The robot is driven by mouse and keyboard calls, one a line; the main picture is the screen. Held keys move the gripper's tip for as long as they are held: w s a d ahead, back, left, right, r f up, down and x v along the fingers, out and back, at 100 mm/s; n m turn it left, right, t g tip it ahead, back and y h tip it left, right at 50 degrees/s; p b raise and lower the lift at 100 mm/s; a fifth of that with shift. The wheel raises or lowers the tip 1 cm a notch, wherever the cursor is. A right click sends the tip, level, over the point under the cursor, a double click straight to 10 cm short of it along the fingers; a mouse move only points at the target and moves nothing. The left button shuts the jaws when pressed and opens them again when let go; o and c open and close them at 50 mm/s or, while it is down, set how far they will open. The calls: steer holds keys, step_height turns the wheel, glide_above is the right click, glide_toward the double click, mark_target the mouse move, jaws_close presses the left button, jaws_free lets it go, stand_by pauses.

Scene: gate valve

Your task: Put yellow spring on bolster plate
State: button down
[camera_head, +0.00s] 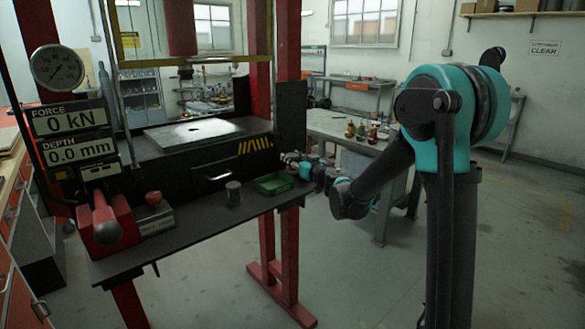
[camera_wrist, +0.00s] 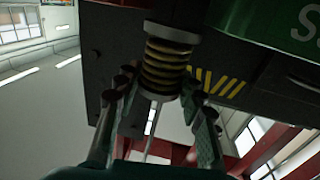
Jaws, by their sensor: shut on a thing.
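The yellow spring (camera_wrist: 164,62), with pale grey end caps, is between the fingers of my gripper (camera_wrist: 158,88) in the wrist view. The gripper is shut on it near its lower end. In the head view my gripper (camera_head: 296,164) is small, at the right end of the press, just above and behind the green tray; the spring cannot be made out there. The bolster plate (camera_head: 194,133) is the pale flat plate on the press bed, left of my gripper. Nothing is seen standing on it.
A green tray (camera_head: 272,185) and a grey cylinder (camera_head: 233,192) stand on the front shelf (camera_head: 190,228). A red lever unit (camera_head: 104,222) is at its left. A dark upright panel (camera_head: 291,120) stands beside the bed's right side. The press ram (camera_head: 181,28) hangs above the plate.

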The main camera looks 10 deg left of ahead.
steer(key=shift+f, duration=1.8)
steer(key=shift+f, duration=0.1)
steer(key=c, duration=0.9)
jaws_free()
steer(key=shift+s+d, duration=0.1)
steer(key=v, duration=1.1)
steer(key=shift+s+d, duration=0.3)
